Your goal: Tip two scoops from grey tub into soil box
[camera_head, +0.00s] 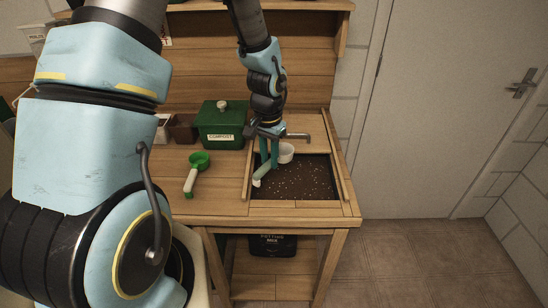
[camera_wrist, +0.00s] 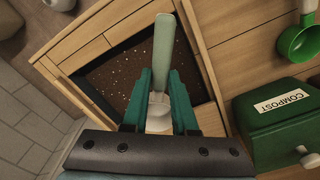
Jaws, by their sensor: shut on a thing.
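My gripper (camera_head: 268,152) is shut on a scoop with a pale green handle (camera_head: 263,174) and a white cup (camera_head: 286,151). In the wrist view the fingers (camera_wrist: 160,92) close around the scoop, its handle (camera_wrist: 163,50) pointing away and its cup (camera_wrist: 159,118) partly hidden between them. I cannot see what the cup holds. I cannot make out a grey tub for certain; my arm covers much of the left.
A green lidded compost box (camera_head: 222,128) stands left of the soil box. A black potting mix container (camera_head: 272,245) is on the lower shelf.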

